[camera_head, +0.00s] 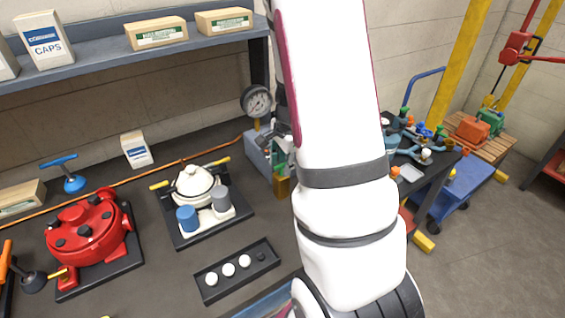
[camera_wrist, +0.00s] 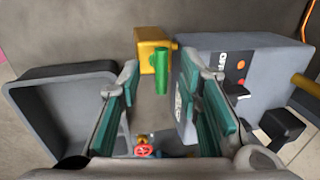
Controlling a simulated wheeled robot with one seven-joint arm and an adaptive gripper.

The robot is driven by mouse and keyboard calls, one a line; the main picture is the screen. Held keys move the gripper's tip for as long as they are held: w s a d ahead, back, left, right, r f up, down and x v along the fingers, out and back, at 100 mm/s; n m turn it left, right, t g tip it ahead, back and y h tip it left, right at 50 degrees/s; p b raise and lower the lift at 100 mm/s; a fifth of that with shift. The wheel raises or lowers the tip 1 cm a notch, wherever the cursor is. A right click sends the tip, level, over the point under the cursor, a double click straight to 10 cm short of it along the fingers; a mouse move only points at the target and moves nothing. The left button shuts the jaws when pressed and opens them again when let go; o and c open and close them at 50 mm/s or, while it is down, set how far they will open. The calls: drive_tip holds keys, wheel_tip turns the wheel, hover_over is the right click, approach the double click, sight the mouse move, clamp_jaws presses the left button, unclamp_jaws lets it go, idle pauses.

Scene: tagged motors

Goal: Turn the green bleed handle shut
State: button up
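The green bleed handle (camera_wrist: 162,74) is a short green bar standing in front of a yellow-brass block (camera_wrist: 151,55) in the wrist view. It lies along the picture's vertical, beside a grey box (camera_wrist: 225,60) with a panel on its face. My gripper (camera_wrist: 160,66) is open, its two teal-padded fingers apart. The handle appears in the gap between the fingertips, nearer the right one; I cannot tell whether either touches it.
A pressure gauge (camera_head: 256,101) stands above the box. A grey open tray (camera_wrist: 65,110) lies left of the fingers in the wrist view. On the bench are a white pump (camera_head: 195,184), a red housing (camera_head: 87,232) and a black tray (camera_head: 205,288) with white balls.

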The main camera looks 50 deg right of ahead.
wheel_tip(320, 180, up, 12)
drive_tip(key=s, duration=0.2)
drive_tip(key=shift+s+a+f, duration=0.15)
drive_tip(key=shift+a, duration=0.15)
idle(0.4)
